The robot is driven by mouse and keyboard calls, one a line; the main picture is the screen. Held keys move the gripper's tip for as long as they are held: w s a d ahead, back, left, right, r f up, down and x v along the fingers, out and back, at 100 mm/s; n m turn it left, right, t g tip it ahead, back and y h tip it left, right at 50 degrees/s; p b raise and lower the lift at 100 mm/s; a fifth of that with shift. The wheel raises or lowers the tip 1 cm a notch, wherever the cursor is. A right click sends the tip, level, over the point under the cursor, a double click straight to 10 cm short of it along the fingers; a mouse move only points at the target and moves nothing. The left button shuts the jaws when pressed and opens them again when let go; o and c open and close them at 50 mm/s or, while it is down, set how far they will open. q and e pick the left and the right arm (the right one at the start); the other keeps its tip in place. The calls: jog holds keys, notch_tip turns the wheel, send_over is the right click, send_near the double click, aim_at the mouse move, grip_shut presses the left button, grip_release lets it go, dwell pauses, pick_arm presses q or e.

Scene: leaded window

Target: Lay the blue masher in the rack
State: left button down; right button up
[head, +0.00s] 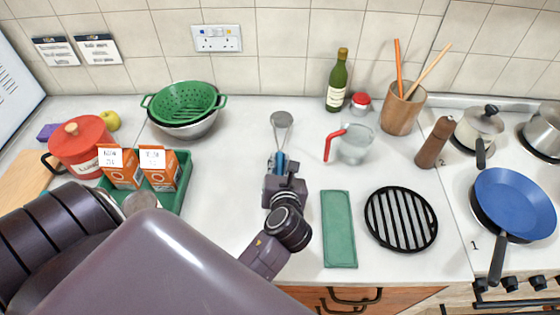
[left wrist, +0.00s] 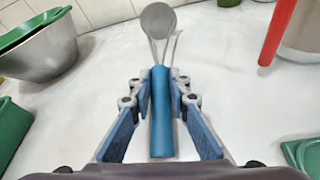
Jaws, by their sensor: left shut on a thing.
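The blue masher has a blue handle and a round grey metal head (head: 282,118) on two thin metal rods. My left gripper (head: 284,168) is shut on the handle, near the middle of the counter. In the left wrist view the blue handle (left wrist: 161,125) stands between the two fingers of my left gripper (left wrist: 160,92), with the head pointing away from me. I cannot tell whether the masher touches the counter. A round black barred rack (head: 401,219) lies flat at the right of the counter, with nothing on it. My right gripper is not in view.
A measuring jug (head: 354,146) with a red handle stands just right of the masher. A green colander (head: 185,102) in a metal bowl stands at left. A pepper mill (head: 434,143) stands behind the rack.

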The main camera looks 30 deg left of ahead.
pick_arm(q)
jog(key=shift+f, duration=0.1)
jog(key=c, duration=2.1)
grip_release()
jog(key=shift+o, duration=1.4)
